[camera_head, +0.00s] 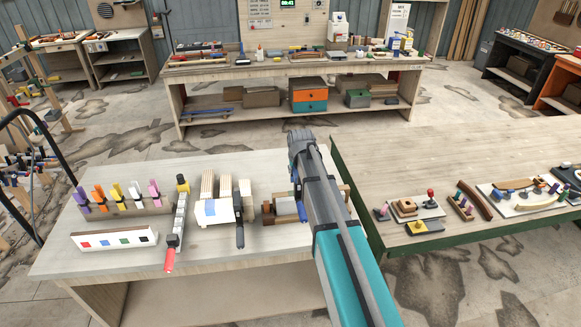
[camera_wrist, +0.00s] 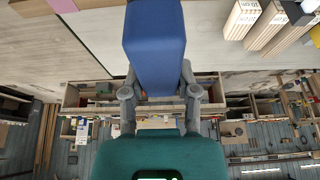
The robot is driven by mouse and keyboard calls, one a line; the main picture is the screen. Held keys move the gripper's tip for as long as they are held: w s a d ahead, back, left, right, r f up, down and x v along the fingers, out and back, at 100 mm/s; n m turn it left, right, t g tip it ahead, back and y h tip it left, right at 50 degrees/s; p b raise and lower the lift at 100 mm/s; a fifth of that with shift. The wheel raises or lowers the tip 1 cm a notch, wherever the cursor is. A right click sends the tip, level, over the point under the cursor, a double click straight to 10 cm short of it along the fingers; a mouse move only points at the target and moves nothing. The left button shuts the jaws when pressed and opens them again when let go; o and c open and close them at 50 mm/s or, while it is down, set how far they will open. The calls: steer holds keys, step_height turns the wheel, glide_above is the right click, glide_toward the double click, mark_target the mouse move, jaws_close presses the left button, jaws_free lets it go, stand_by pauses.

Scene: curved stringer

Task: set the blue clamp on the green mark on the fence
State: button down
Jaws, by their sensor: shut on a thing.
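My gripper (camera_wrist: 160,90) is shut on a blue block-shaped part, which I take to be the blue clamp (camera_wrist: 155,45); the rest of it runs out of the top of the wrist view. In the head view my arm covers most of the grip, and a slim dark-blue piece (camera_head: 302,211) shows beside it. A pale fence-like bar (camera_head: 115,238) lies at the table's front left, with red, green, blue and dark squares on its face.
Several coloured clamps stand in a rack (camera_head: 125,208) behind the pale bar. A red-ended bar clamp (camera_head: 178,225) and wooden blocks (camera_head: 215,208) lie between the bar and my arm. A second table (camera_head: 430,155) stands to the right.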

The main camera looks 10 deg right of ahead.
steer(key=shift+d, duration=0.1)
steer(key=shift+a, duration=0.4)
steer(key=shift+s+f+b, duration=0.1)
steer(key=shift+f+b, duration=0.15)
steer(key=shift+b, duration=0.05)
steer(key=shift+f+b, duration=0.8)
steer(key=shift+f+b, duration=1.65)
steer(key=shift+f+b, duration=0.35)
steer(key=shift+f, duration=0.05)
steer(key=shift+f+b, duration=0.35)
steer(key=shift+f+b, duration=0.65)
